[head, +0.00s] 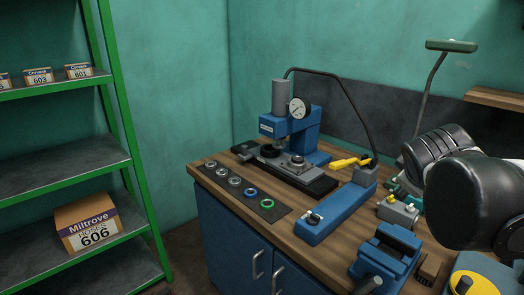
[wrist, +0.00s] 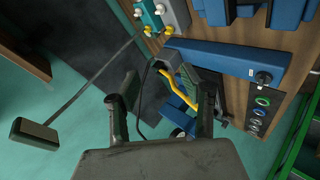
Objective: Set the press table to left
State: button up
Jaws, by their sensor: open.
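The blue press (head: 298,135) stands on the wooden workbench, with a grey cylinder on top and a round dial gauge (head: 298,108). Its dark press table (head: 312,180) lies low across the base, with a small grey block at its left end and a silver round piece on it right of centre. Its exact position along the base is hard to tell. In the wrist view the press (wrist: 178,112) is partly hidden behind a finger. My gripper (wrist: 163,95) is open and empty, apart from the press. In the head view my dark arm shows at the right; the fingers are not visible.
A dark mat (head: 245,190) with several rings lies in front. A blue vise (head: 385,258) is nearer. A green shelf (head: 128,130) stands left.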

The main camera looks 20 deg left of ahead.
aim_at(244, 147)
jog(key=w+a+f+n+t+y+b, duration=0.15)
jog(key=w+a+n+t+b, duration=0.3)
jog(key=w+a+n, duration=1.3)
jog(key=w+a+f+n+t+y+b, duration=0.1)
jog(key=w+a+f+n, duration=0.2)
jog(key=a, duration=0.8)
jog(key=w+a+f+n+y+b, duration=0.2)
jog(key=w+a+f+n, duration=0.2)
jog(key=a+f, duration=0.4)
jog(key=w+a+f+n+t+y+b, duration=0.1)
jog(key=w+a+f+n+y+b, duration=0.1)
jog(key=a, duration=1.3)
jog(key=shift+w+a+f+n+t, duration=0.1)
jog(key=shift+w+f+n, duration=0.25)
jog(key=shift+f, duration=0.25)
jog(key=shift+w+a+f+n+t, duration=0.15)
jog(key=shift+w+f+n, duration=0.1)
jog(key=shift+f+n, duration=0.3)
jog(key=shift+w+a+f+n+t, duration=0.1)
jog(key=shift+w+f+n, duration=0.25)
jog(key=shift+f, duration=0.3)
jog(key=b+x, duration=0.1)
jog(key=x, duration=1.2)
jog(key=shift+w+a+b, duration=0.15)
jog(key=shift+w+b, duration=0.05)
jog(key=shift+b, duration=0.1)
jog(key=shift+r, duration=0.1)
grip_shut()
